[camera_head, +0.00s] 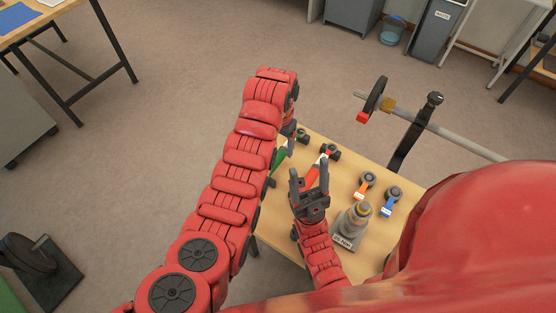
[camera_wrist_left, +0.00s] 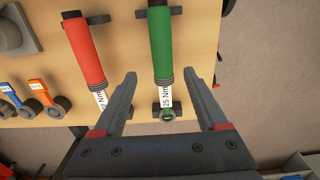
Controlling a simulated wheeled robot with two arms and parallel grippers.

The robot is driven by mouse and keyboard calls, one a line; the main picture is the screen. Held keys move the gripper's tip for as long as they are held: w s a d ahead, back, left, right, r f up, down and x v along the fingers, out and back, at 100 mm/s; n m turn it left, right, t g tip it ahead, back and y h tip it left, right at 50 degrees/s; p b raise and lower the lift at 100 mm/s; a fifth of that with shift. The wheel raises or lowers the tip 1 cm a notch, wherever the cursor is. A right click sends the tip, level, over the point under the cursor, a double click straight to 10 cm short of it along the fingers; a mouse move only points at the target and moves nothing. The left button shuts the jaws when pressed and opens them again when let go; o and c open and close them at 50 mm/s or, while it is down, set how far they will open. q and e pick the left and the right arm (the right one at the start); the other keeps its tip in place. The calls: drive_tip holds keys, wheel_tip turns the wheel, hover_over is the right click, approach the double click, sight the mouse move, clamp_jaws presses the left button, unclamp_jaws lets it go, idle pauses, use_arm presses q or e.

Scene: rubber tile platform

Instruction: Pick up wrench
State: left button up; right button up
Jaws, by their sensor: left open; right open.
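Several wrenches lie on a wooden table. A green-handled wrench (camera_wrist_left: 161,50) marked 25 Nm lies between the spread fingers of my left gripper (camera_wrist_left: 163,80) in the left wrist view, and nothing is gripped. Its green handle shows partly in the head view (camera_head: 278,159), beside my left arm. A red-handled wrench (camera_wrist_left: 84,50) lies to its left in the wrist view; in the head view it is behind my right gripper (camera_head: 309,176), which is open and appears empty. Small orange (camera_head: 366,183) and blue (camera_head: 390,198) wrenches lie further right.
A grey stand with a labelled base (camera_head: 351,226) stands on the table (camera_head: 345,160) near my right gripper. A bar on a black post (camera_head: 415,130) stands beyond the table's far right side. The floor left of my left arm is mostly clear.

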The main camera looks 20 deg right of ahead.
sight(278, 155)
use_arm(q)
drive_tip(key=shift+s+f, duration=0.1)
drive_tip(key=shift+f, duration=0.15)
drive_tip(key=shift+a+f+p, duration=0.1)
drive_tip(key=shift+f+p, duration=0.2)
drive_tip(key=shift+p, duration=0.2)
drive_tip(key=f, duration=0.1)
drive_tip(key=f+p, duration=0.1)
drive_tip(key=f, duration=0.1)
drive_tip(key=shift+w+a, duration=0.1)
drive_tip(key=shift+w, duration=0.1)
drive_tip(key=shift+f, duration=0.8)
clamp_jaws()
